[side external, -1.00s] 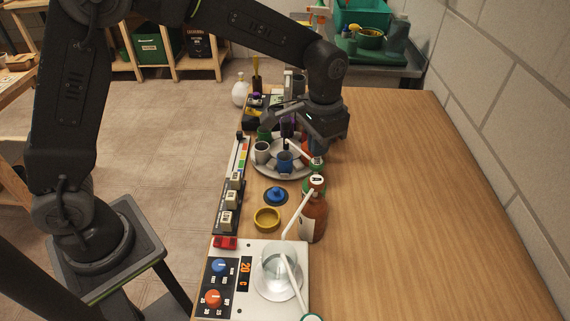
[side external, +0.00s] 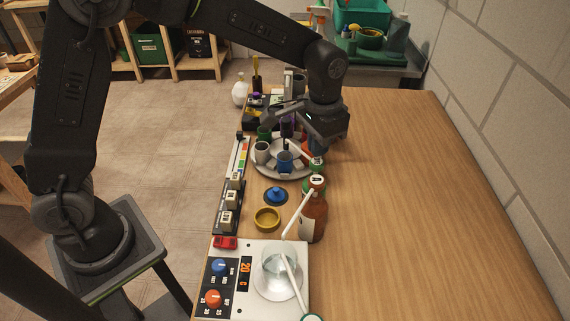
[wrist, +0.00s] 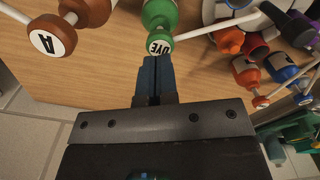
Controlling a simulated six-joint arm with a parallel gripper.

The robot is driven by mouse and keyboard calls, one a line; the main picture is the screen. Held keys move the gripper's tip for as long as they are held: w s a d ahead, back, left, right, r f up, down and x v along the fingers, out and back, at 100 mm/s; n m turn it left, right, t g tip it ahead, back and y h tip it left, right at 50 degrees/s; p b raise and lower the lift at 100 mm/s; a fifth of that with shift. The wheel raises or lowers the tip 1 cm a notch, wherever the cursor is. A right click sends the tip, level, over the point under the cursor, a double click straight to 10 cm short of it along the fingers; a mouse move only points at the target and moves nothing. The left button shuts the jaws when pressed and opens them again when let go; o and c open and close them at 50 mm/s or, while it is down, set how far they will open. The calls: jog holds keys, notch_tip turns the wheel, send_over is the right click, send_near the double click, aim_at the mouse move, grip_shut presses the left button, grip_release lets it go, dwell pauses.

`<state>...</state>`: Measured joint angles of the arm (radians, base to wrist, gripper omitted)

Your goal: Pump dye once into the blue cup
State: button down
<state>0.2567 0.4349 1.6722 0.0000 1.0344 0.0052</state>
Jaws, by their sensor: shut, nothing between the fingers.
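The blue cup (side external: 284,164) stands upright on a round pale tray (side external: 262,172) in the side view. The green dye bottle (wrist: 157,14) has a pump head labelled DYE (wrist: 160,45), which also shows in the side view (side external: 317,162). Its white spout reaches left towards the space over the blue cup. My gripper (wrist: 153,60) is shut and empty, its fingertips at the lower edge of the pump head in the wrist view. Whether they touch it I cannot tell.
A brown pump bottle labelled A (side external: 315,218) stands beside the dye bottle, nearer the side camera. A hotplate (side external: 230,300) with a glass beaker, a yellow ring (side external: 267,219) and a blue lid (side external: 275,196) lie nearby. Other cups share the tray. The table's right side is clear.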

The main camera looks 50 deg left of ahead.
aim_at(317, 161)
jog(key=shift+f, duration=0.1)
dwell(0.6)
jog(key=shift+f, duration=1.8)
jog(key=shift+r, duration=1.9)
jog(key=shift+r, duration=0.1)
notch_tip(317, 161, up, 6)
jog(key=shift+f, duration=0.1)
